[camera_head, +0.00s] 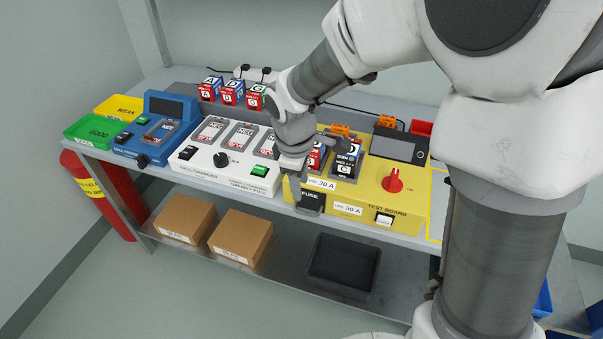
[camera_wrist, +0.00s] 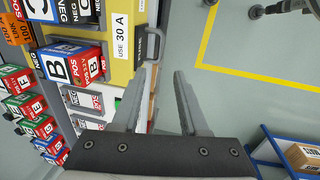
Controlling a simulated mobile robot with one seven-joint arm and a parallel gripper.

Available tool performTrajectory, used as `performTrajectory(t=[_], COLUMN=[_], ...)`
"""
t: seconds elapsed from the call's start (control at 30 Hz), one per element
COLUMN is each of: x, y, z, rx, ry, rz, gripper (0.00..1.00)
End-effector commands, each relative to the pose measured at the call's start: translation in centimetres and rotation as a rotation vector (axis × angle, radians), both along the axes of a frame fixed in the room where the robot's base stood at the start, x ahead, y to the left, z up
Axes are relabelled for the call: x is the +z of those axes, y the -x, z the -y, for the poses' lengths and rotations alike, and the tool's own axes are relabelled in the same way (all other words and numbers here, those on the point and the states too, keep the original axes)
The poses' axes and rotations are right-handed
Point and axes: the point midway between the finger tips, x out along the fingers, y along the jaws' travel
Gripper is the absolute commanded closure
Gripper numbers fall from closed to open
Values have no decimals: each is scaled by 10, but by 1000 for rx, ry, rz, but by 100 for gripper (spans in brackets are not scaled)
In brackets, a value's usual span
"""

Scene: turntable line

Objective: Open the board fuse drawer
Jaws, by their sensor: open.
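The yellow test board (camera_head: 400,208) stands on the bench, right of the middle in the head view. Its black fuse drawer (camera_head: 311,202), marked FUSE, is at the lower left of the board's front and looks shut. In the wrist view, the drawer's dark handle (camera_wrist: 153,45) shows at the edge of the yellow board (camera_wrist: 118,72), beyond the fingertips. My gripper (camera_head: 299,176) hangs just above and left of the drawer in the head view. The wrist view shows my gripper (camera_wrist: 158,78) open, its fingers apart with nothing between them.
Left of the board stand a white cell charger (camera_head: 222,170) and a blue unit (camera_head: 150,137). Lettered cells (camera_head: 232,92) stand behind, and some sit in the board. A lower shelf holds cardboard boxes (camera_head: 240,238) and a black tray (camera_head: 343,262). Floor in front is clear.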

Motion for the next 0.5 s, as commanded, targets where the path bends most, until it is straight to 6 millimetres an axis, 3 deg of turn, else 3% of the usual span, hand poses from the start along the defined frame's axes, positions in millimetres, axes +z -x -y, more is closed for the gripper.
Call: performTrajectory(t=[0.03, 0.2, 0.5], x=[-15, -52, -96], y=[-1, -7, -15], z=[1, 3, 5], rx=[-1, 0, -1], ry=[2, 2, 0], rz=[-5, -5, -2], gripper=[56, 56, 56])
